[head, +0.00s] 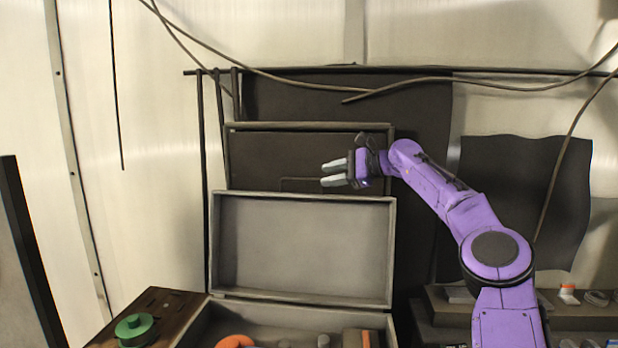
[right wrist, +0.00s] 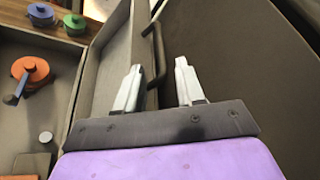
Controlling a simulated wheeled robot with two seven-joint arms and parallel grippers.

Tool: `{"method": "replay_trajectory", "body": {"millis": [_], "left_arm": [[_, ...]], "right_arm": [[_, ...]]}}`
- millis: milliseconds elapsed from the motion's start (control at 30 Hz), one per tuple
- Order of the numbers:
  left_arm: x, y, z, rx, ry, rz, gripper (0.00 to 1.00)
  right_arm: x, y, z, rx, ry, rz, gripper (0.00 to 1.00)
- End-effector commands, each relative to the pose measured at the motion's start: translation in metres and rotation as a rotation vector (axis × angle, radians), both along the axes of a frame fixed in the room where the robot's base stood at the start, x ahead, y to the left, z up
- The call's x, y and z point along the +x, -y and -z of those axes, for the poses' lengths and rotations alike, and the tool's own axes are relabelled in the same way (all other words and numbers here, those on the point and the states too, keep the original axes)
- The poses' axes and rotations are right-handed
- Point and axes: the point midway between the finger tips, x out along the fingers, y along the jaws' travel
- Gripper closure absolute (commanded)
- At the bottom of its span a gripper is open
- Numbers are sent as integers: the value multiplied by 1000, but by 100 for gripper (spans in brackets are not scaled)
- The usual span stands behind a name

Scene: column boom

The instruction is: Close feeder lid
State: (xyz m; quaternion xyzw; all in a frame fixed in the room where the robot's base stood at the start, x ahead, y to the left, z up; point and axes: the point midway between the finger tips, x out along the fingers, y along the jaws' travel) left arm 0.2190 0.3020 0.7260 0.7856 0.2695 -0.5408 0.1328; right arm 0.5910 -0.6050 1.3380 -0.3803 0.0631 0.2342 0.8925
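The feeder lid (head: 303,250) stands open, roughly upright, at the back of a grey box (head: 290,325). A thin dark handle (head: 298,179) shows just above its top edge. My right gripper (head: 334,172) is at that top edge, right of centre, fingers pointing left. In the right wrist view its two fingers (right wrist: 158,68) are spread apart. The dark handle (right wrist: 153,42) and the lid's edge (right wrist: 118,60) show between or just beyond them; I cannot tell whether they touch. Nothing looks clamped. My left gripper is not in view.
A green round pot (head: 133,328) stands on a wooden board (head: 165,305) left of the box. An orange-lidded pot (right wrist: 31,73) lies inside the box. A dark framed panel (head: 310,150) is behind the lid. Cables (head: 420,82) hang across the wall. A shelf with small items (head: 568,292) is at right.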

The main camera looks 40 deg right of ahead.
Motion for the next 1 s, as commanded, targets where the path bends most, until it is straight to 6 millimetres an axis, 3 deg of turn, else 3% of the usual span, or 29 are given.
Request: {"method": "replay_trajectory", "body": {"millis": [100,300,667,800,1000], "left_arm": [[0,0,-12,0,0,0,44],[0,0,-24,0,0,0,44],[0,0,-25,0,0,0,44],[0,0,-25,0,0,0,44],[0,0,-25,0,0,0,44]], "right_arm": [[25,-11,6,0,-5,-2,62],[57,-24,16,-3,-3,-1,62],[67,-29,22,-1,1,-2,62],[67,-29,22,-1,1,-2,100],[67,-29,22,-3,1,-3,100]]}}
